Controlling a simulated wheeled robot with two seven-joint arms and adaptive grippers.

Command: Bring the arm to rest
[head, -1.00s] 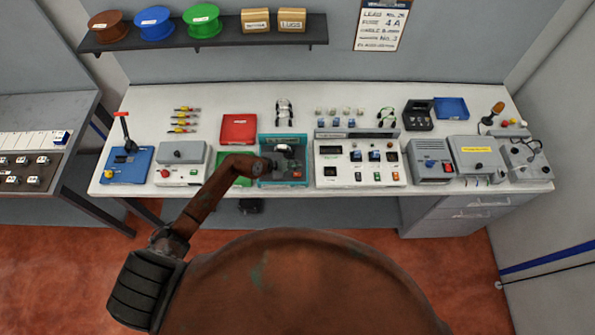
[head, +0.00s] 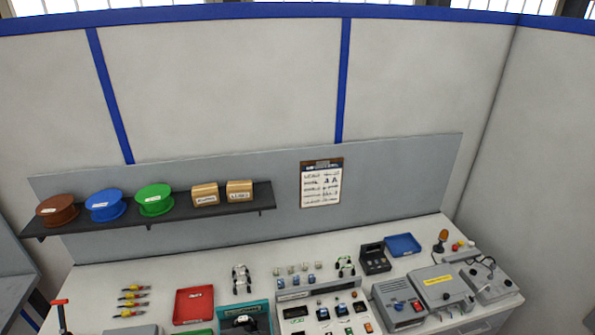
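Neither of my grippers shows in the head view, and no part of my arms is in the picture. The white bench top (head: 240,266) shows along the lower edge, its front cut off by the frame. The teal fixture (head: 245,313) is partly in view at the bottom; its lower part is out of the picture. Whether anything is held cannot be seen.
A dark shelf (head: 170,217) carries brown, blue and green spools and two boxes. A note board (head: 321,183) hangs on the back panel. A red tray (head: 194,304), a blue tray (head: 402,245) and grey devices (head: 400,304) stand on the bench.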

